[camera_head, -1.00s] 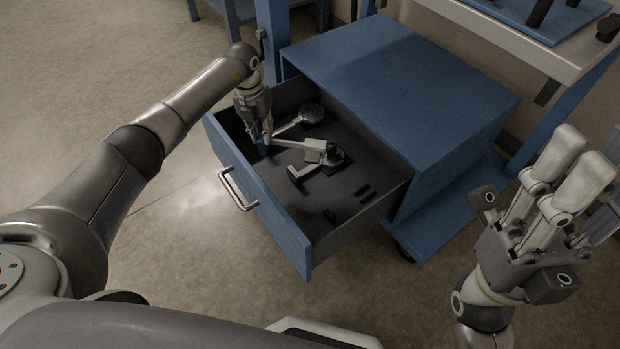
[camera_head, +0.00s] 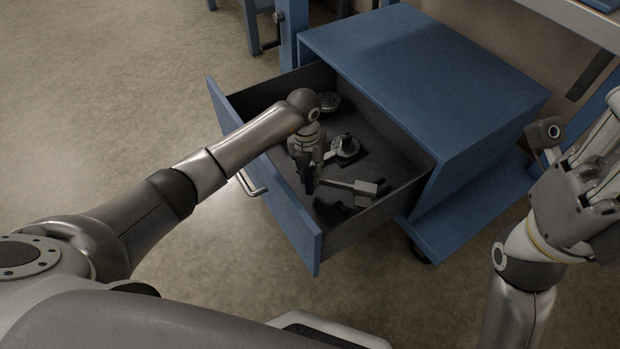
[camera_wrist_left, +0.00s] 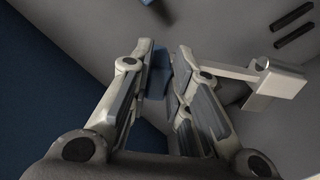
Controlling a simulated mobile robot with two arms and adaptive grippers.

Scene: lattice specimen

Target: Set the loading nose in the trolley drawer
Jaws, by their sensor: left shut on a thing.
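My left gripper (camera_head: 308,185) is inside the open drawer (camera_head: 262,197) of the blue trolley (camera_head: 425,75). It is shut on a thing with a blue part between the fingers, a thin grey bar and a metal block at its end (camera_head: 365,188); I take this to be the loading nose. In the left wrist view the bar runs right from the fingertips (camera_wrist_left: 162,65) to the block (camera_wrist_left: 275,82). The block is over the drawer's front right part; whether it touches the floor I cannot tell. My right gripper (camera_head: 590,190) is at the right edge, partly cut off.
Dark bars (camera_wrist_left: 292,26) mark the drawer floor. The drawer walls stand around the gripper.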

